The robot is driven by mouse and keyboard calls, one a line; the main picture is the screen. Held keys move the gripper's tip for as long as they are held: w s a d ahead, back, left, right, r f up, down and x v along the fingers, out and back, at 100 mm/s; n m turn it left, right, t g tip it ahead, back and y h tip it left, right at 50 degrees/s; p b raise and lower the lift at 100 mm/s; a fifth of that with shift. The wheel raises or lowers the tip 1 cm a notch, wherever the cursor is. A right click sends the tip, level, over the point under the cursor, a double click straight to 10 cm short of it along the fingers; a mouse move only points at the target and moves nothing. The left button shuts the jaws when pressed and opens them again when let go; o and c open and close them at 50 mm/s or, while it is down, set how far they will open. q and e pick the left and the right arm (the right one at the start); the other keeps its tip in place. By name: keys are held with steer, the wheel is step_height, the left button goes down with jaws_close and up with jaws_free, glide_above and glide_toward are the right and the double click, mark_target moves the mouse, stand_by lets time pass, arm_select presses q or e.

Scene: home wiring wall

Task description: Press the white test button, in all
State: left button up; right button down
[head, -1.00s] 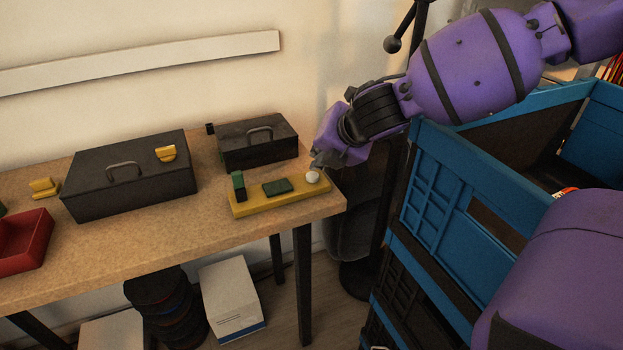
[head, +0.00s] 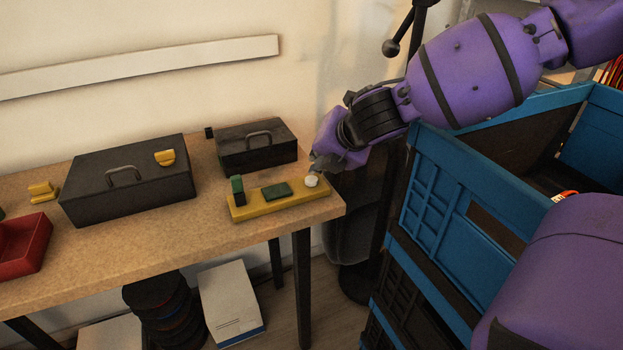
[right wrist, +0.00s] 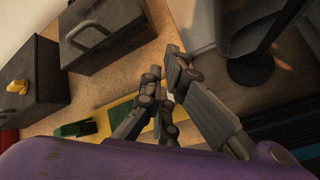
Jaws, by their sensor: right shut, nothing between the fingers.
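The white test button (head: 311,181) sits on the right end of a yellow board (head: 247,208) near the table's right edge. My right gripper (head: 317,166) is shut and empty, with its tips just above and beside the button. I cannot tell whether they touch it. In the right wrist view, the gripper's fingers (right wrist: 166,68) reach over the yellow board (right wrist: 120,105) and hide most of the button. The board also carries a green flat block (head: 277,190) and an upright dark green block (head: 238,190). My left gripper is not in view.
Two black cases, a large one (head: 125,190) and a small one (head: 233,155), stand behind and left of the board. A red tray (head: 22,250) lies at the left. Blue crates (head: 440,195) stand right of the table.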

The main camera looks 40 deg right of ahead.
arm_select(q)
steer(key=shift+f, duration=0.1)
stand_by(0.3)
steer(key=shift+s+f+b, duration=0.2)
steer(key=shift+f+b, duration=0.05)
steer(key=shift+b, duration=0.05)
arm_select(e)
steer(key=shift+f, duration=0.4)
arm_select(q)
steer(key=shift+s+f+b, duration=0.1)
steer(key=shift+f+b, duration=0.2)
steer(key=shift+b, duration=0.05)
arm_select(e)
steer(key=shift+f, duration=0.5)
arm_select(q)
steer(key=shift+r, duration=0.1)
arm_select(e)
steer(key=shift+r, duration=0.1)
arm_select(q)
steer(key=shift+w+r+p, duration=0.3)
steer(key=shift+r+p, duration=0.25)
steer(key=shift+p, duration=0.1)
arm_select(e)
steer(key=shift+r, duration=0.8)
